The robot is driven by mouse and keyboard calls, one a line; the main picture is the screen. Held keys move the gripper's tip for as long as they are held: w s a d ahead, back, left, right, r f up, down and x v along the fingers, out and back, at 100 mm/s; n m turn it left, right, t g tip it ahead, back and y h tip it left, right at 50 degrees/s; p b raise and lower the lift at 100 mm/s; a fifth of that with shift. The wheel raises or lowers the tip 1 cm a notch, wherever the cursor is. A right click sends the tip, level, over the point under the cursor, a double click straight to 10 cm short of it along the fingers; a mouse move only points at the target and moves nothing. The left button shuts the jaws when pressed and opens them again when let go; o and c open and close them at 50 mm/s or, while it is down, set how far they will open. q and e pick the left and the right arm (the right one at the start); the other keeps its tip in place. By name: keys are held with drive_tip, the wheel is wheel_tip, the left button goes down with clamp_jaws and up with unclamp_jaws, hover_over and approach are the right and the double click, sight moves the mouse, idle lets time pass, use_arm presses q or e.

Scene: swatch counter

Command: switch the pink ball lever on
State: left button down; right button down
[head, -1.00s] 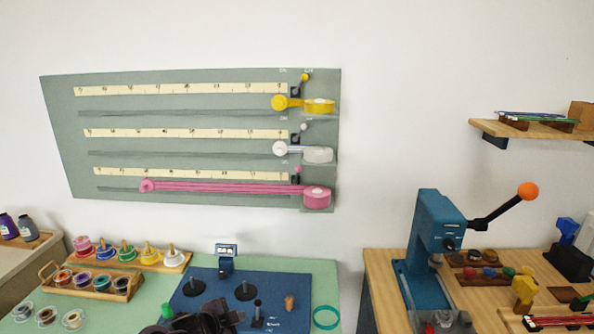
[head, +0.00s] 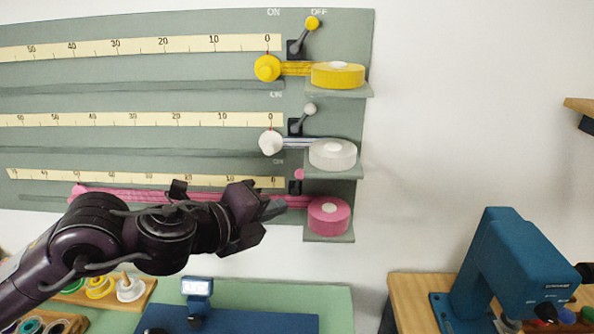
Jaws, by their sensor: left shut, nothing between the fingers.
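The pink ball lever (head: 299,174) is on the grey wall panel (head: 345,110), in the lowest row above the pink tape roll (head: 328,216). Its small pink ball appears almost above its dark base, leaning right less than the yellow lever (head: 312,24) and white lever (head: 310,109). An ON label shows to its upper left; its OFF label is not readable. My left gripper (head: 274,209) is shut and empty, just below and left of the pink lever, in front of the pink ribbon (head: 140,196). Contact with the lever is not visible. My right gripper is out of view.
The yellow roll (head: 338,76) and white roll (head: 333,155) sit on small ledges above. A blue press (head: 510,265) stands on the wooden table at right. The wall right of the panel is clear.

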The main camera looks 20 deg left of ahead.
sight(297, 183)
use_arm(q)
drive_tip(key=shift+s+d+r, duration=0.1)
drive_tip(key=shift+r, duration=0.05)
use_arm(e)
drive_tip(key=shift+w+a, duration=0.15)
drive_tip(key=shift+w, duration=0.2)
use_arm(q)
drive_tip(key=shift+s, duration=0.1)
